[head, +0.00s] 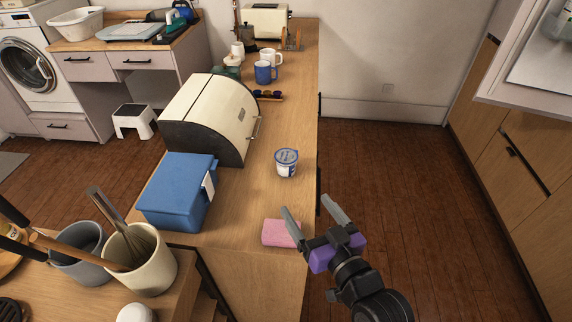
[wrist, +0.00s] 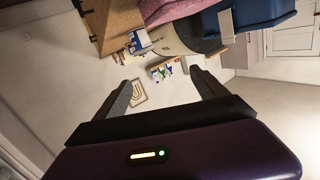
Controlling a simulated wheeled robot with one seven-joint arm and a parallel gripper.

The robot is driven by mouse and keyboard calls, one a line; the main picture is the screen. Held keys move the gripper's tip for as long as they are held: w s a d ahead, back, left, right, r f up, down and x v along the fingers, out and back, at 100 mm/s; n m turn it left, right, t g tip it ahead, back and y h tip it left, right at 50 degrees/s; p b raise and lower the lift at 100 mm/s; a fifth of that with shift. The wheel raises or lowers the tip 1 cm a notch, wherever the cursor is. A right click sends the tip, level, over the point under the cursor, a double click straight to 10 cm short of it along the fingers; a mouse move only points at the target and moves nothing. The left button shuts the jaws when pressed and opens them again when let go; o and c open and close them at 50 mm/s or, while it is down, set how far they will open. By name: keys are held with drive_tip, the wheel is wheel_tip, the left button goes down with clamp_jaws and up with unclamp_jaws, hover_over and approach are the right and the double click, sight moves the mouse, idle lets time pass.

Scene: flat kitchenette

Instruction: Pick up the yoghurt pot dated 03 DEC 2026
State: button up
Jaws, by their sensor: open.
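One yoghurt pot (head: 287,165), white with a blue lid and blue print, stands upright on the wooden counter in the head view. Its date is too small to read. My gripper (head: 312,214) is open and empty, at the counter's right edge, nearer the camera than the pot and apart from it. The jaws also show open in the wrist view (wrist: 160,82), with nothing between them.
A pink sponge (head: 281,233) lies beside my gripper's left finger. A blue box (head: 176,192) and a cream bread bin (head: 212,113) stand left of the pot. Mugs (head: 265,73) stand farther back. Open floor (head: 400,190) lies right of the counter.

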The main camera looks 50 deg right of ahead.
approach(281, 154)
wheel_tip(281, 154, up, 3)
drive_tip(key=d, duration=0.2)
drive_tip(key=w+n+y, duration=0.1)
drive_tip(key=w+d+f+n+g+y, duration=0.1)
drive_tip(key=w+d+g+y, duration=0.1)
drive_tip(key=shift+f+n, duration=0.3)
drive_tip(key=shift+n, duration=0.1)
drive_tip(key=shift+w+a+f+n+y, duration=0.2)
drive_tip(key=shift+a+f+n+y, duration=0.1)
drive_tip(key=shift+f+y, duration=0.15)
drive_tip(key=shift+g, duration=0.3)
drive_tip(key=shift+p+x, duration=0.8)
drive_tip(key=shift+x, duration=3)
drive_tip(key=shift+c, duration=0.2)
drive_tip(key=c, duration=1.5)
